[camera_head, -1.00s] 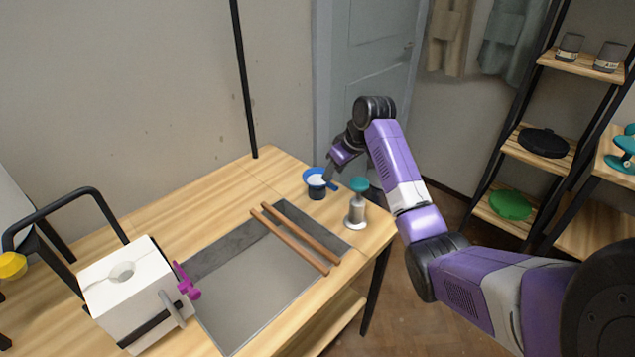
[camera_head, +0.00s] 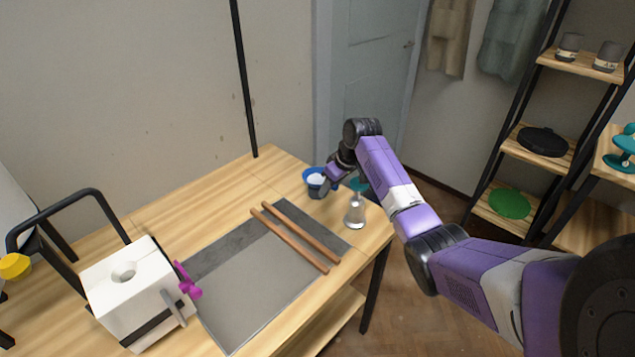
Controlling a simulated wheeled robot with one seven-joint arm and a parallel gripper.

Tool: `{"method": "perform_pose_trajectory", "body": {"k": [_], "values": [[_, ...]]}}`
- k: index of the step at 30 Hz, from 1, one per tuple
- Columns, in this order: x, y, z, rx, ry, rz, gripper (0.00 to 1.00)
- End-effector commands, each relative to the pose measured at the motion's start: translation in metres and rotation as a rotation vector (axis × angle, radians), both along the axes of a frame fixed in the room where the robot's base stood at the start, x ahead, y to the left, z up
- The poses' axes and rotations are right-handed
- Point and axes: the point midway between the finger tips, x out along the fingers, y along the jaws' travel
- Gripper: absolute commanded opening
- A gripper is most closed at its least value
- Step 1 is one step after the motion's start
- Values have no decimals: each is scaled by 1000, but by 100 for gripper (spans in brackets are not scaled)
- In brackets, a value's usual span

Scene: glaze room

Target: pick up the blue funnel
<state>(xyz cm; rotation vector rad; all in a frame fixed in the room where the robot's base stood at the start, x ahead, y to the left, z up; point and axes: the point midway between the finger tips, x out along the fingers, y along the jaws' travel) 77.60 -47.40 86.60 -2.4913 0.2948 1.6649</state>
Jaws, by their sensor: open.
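The blue funnel (camera_head: 312,174) has a pale inside and sits at the back right of the wooden table, on or in a dark container (camera_head: 316,192) that shows just below its rim. My gripper (camera_head: 326,182) is open and low at the funnel's right side. Its fingers overlap the funnel in the picture and hide part of it. I cannot tell whether they touch it.
Two wooden rods (camera_head: 295,240) lie across a grey slab (camera_head: 255,280). The back table edge is clear.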

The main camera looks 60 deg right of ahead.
Motion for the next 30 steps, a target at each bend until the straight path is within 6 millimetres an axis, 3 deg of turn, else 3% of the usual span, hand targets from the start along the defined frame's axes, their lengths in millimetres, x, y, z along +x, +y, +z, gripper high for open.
{"method": "perform_pose_trajectory", "body": {"k": [2,6,9,23,30], "values": [[0,0,0,0,0,0,42],[0,0,0,0,0,0,14],[0,0,0,0,0,0,0],[0,0,5,-2,-1,1,0],[1,0,32,-3,-2,1,0]]}}
